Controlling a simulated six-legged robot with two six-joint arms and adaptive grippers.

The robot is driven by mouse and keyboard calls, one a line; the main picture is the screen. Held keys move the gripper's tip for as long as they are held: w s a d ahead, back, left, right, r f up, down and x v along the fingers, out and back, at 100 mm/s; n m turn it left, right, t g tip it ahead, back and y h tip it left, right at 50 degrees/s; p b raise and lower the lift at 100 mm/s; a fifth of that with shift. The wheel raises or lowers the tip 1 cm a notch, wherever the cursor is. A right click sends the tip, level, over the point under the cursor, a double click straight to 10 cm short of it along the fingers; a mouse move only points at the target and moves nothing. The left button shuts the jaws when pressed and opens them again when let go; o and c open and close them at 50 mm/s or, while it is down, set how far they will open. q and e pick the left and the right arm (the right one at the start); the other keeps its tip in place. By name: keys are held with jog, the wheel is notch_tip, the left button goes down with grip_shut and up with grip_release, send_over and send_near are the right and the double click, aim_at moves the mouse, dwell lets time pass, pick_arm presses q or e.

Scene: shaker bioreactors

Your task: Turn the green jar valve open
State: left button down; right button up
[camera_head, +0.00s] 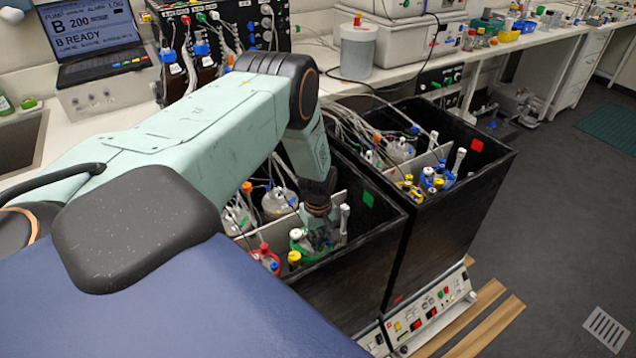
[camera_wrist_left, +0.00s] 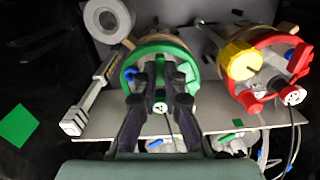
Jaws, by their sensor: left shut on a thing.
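The green-ringed jar (camera_wrist_left: 128,72) stands in the near part of a black shaker box, and my left gripper (camera_wrist_left: 160,105) is over its top in the left wrist view. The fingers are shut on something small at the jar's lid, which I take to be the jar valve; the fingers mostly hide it. In the head view my left gripper (camera_head: 318,232) reaches down into the box, and the jar's green ring (camera_head: 300,250) shows beside and below it. My right gripper is not in view.
A red-ringed jar (camera_wrist_left: 302,60) with a yellow cap stands close beside the green one. A metal clamp arm (camera_wrist_left: 90,100) is on the other side. The black box wall (camera_head: 350,275) with a green square surrounds them. A second black box (camera_head: 455,220) stands to the right.

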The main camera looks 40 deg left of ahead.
pick_arm(q)
jog(key=c, duration=1.7)
grip_release()
notch_tip(320, 180, up, 12)
jog(key=shift+d, duration=0.15)
